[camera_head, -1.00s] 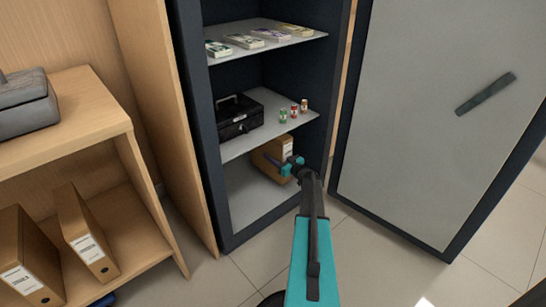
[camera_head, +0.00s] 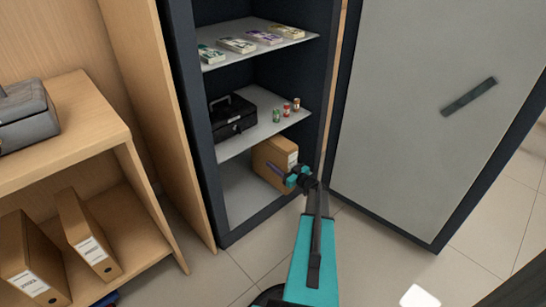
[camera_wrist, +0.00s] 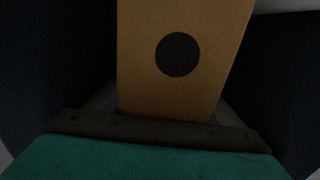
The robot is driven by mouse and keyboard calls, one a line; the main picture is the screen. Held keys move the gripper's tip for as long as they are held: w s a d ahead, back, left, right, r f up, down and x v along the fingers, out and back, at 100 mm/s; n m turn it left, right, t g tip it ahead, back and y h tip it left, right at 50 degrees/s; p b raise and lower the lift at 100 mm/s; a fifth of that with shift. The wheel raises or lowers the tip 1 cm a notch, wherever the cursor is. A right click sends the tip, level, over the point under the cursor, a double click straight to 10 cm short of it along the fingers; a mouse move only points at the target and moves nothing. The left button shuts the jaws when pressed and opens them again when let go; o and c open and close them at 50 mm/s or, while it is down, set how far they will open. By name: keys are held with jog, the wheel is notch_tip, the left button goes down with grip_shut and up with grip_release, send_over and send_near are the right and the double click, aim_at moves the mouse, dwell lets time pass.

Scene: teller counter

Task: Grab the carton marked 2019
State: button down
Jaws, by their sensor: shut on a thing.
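A brown carton (camera_head: 270,157) with a white label stands on the bottom shelf of the open safe in the head view. The label is too small to read. My gripper (camera_head: 284,174) is at the carton's front and shut on it. In the wrist view the carton (camera_wrist: 185,95) fills the middle, with a dark round hole, right in front of my gripper. The fingertips are mostly hidden there.
The safe's middle shelf (camera_head: 262,130) is just above the carton, with a black cash box (camera_head: 232,118) and small rolls. The open safe door (camera_head: 415,110) is at the right. Similar cartons (camera_head: 88,235) stand in a wooden shelf at the left.

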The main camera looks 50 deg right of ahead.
jog(key=shift+s+a+r+p, duration=0.2)
jog(key=shift+s+a, duration=0.15)
jog(key=shift+s, duration=0.4)
jog(key=shift+s+a+r+p, duration=0.15)
jog(key=shift+s+a, duration=0.2)
jog(key=shift+s, duration=0.4)
